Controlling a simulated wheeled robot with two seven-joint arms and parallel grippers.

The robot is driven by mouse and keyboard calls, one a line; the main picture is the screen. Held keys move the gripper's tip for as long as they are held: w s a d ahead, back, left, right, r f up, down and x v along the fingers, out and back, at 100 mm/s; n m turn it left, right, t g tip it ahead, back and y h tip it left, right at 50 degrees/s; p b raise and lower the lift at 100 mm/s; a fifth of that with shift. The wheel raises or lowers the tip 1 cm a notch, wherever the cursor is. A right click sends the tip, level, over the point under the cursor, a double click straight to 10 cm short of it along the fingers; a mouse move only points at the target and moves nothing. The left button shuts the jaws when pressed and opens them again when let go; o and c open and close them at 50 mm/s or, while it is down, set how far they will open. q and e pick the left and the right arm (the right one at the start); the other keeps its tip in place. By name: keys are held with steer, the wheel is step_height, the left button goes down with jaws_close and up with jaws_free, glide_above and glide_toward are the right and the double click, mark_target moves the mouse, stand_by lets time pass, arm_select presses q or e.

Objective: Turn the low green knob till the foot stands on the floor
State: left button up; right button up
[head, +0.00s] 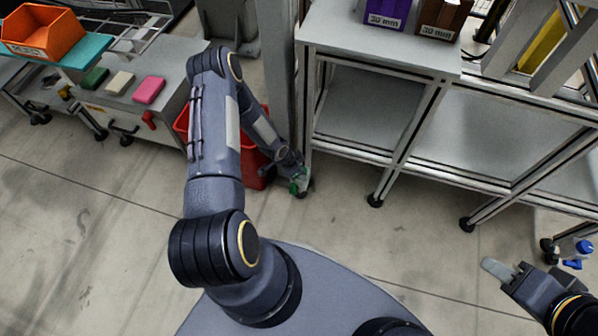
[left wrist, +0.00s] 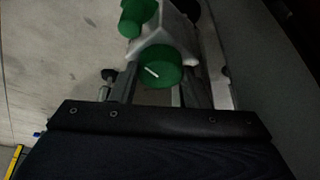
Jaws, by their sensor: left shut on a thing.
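The low green knob (head: 298,187) is near the floor at the foot of the workbench's left leg. In the left wrist view the green knob (left wrist: 160,69) shows its round face with a white mark line. A second green part (left wrist: 134,18) is just beyond it. My left gripper (head: 297,179) reaches down from the left and is shut on the green knob; its fingers are mostly hidden in the head view. The foot at this leg is largely hidden, and I cannot tell whether it touches the floor. My right gripper (head: 507,275) is low at the right, away from the knob; its jaw gap is unclear.
A red bin (head: 257,172) stands behind my left arm. The grey workbench (head: 385,48) carries a purple box (head: 387,13) and a brown box (head: 442,17). A blue-capped item (head: 583,247) is near my right gripper. The floor in front is clear.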

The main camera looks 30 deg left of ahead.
arm_select(q)
steer(key=shift+m, duration=0.5)
steer(key=o, duration=0.8)
steer(key=shift+o, duration=0.9)
steer(key=shift+w+a, duration=0.1)
